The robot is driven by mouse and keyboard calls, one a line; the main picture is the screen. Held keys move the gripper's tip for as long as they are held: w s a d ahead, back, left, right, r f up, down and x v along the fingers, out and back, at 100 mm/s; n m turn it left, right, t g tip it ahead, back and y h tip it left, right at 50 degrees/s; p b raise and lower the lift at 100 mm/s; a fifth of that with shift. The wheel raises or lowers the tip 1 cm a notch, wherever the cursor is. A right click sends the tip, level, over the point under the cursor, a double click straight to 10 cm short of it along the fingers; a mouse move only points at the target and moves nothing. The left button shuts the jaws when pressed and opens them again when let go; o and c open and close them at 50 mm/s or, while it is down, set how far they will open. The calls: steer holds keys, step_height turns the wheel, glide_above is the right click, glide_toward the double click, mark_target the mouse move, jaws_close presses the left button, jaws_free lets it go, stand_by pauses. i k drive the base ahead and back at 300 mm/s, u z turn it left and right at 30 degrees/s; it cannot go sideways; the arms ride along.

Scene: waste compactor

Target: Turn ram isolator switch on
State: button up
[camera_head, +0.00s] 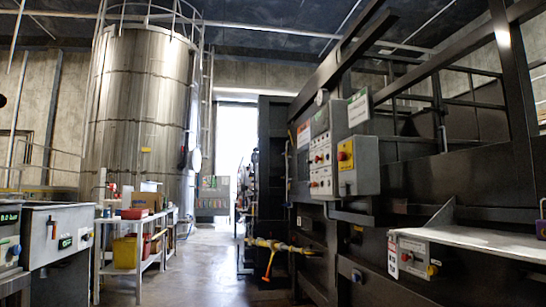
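A grey control box (357,165) on the dark compactor frame carries a red rotary switch on a yellow plate (345,155). Beside it on the left is a panel (320,160) with several red knobs or buttons. A lower grey box (412,257) at the right has a small red and yellow control (433,270). I cannot read which of these is labelled the ram isolator, nor the position of any switch. My gripper is not in view.
The dark compactor frame (465,215) fills the right side. A yellow pipe with an orange valve handle (268,266) sticks out low. A shelf cart (138,250) with bins and grey cabinets (55,238) stand left. The floor (205,262) between is clear.

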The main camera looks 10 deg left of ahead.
mark_target(341, 156)
steer(key=u, duration=0.8)
steer(key=i, duration=0.8)
steer(key=u, duration=0.45)
steer(key=i, duration=1.6)
steer(key=z, duration=0.45)
